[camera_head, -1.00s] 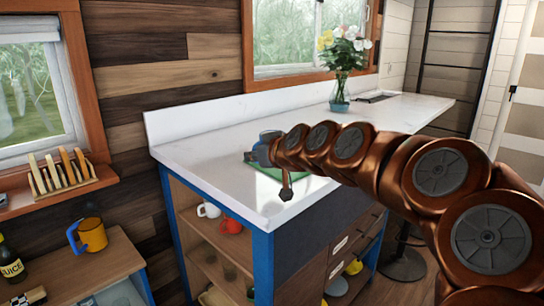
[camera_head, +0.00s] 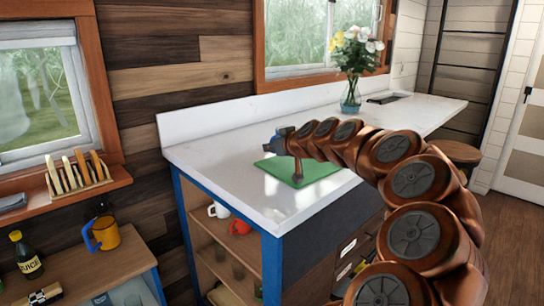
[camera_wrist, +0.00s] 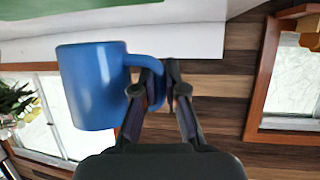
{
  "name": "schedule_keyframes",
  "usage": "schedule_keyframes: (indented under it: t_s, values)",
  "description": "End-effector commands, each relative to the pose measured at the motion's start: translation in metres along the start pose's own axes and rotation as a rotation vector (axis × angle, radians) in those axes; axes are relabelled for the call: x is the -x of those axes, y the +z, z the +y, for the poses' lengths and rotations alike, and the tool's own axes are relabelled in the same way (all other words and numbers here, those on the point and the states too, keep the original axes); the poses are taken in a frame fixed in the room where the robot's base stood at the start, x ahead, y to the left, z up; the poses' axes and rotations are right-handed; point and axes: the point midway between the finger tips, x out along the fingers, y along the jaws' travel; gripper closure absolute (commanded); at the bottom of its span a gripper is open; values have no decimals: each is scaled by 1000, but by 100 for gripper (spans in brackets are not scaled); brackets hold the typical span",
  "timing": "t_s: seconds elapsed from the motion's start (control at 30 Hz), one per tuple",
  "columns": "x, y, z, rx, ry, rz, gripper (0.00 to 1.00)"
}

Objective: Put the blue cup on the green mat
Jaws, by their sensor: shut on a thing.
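The blue cup (camera_wrist: 92,85) fills the left of the wrist view, with its handle between the fingers of my gripper (camera_wrist: 158,85). The fingers are shut on that handle. The cup is almost wholly hidden there behind my gripper and wrist. The mat lies flat on the white counter, partly covered by my arm. I cannot tell whether the cup touches anything below it.
The white counter (camera_head: 225,155) is clear left of the mat. A vase of flowers (camera_head: 350,95) stands farther back. Shelves below hold a white mug (camera_head: 218,210) and a red mug (camera_head: 239,227).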

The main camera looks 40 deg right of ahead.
Motion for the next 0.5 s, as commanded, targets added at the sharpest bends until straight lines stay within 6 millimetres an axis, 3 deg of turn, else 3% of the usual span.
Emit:
schedule_keyframes:
  t_s: [0.2, 0.5]
  values:
    - [-5, -3, 5, 0, 2, 2, 100]
    - [-15, 24, 5, -2, 1, 0, 100]
